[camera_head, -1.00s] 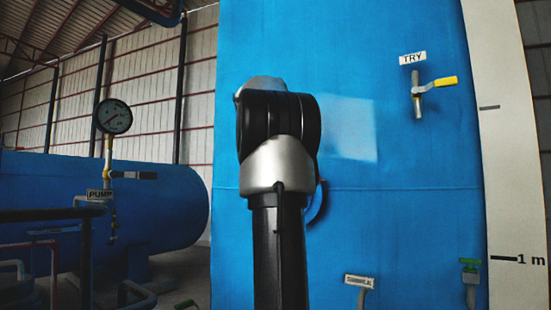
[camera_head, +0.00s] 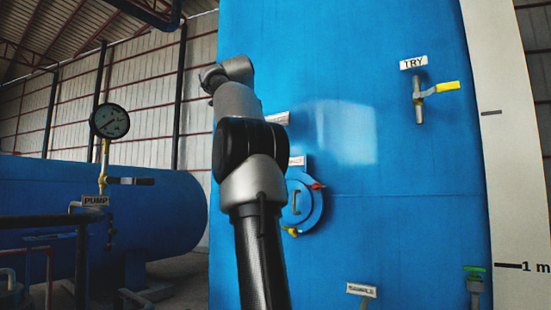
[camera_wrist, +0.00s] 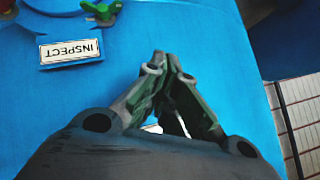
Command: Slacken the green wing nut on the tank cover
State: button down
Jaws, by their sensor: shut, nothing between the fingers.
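The green wing nut (camera_wrist: 103,10) shows at the top edge of the wrist view, partly cut off, above the INSPECT label plate (camera_wrist: 72,50). Part of the blue tank cover (camera_wrist: 45,8) lies at the top left there. In the head view the round tank cover (camera_head: 312,207) is partly behind my arm, with a red wing nut (camera_head: 316,186) and a yellow one (camera_head: 291,231) visible; the green one is hidden. My gripper (camera_wrist: 168,64) is shut and empty, below and right of the green wing nut, apart from it. The head view does not show its fingers.
The blue tank wall (camera_head: 400,200) fills the middle. A yellow-handled TRY valve (camera_head: 436,89) is at the upper right, a green-handled tap (camera_head: 474,270) at the lower right. A pressure gauge (camera_head: 110,121) and pump piping stand left. The wall between cover and TRY valve is clear.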

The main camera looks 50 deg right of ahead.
jog(key=s+a+r+n+g, duration=0.1)
jog(key=s+g, duration=0.3)
jog(key=s, duration=0.3)
jog(key=a+f+x, duration=0.2)
jog(key=x, duration=1)
jog(key=shift+d+f+n, duration=0.2)
jog(key=shift+f+n, duration=0.1)
jog(key=shift+n, duration=0.1)
jog(key=f+m+t, duration=0.1)
jog(key=s+f+t, duration=0.1)
jog(key=t, duration=0.1)
jog(key=shift+s+f+m, duration=0.15)
jog(key=shift+m, duration=0.25)
jog(key=shift+f, duration=0.1)
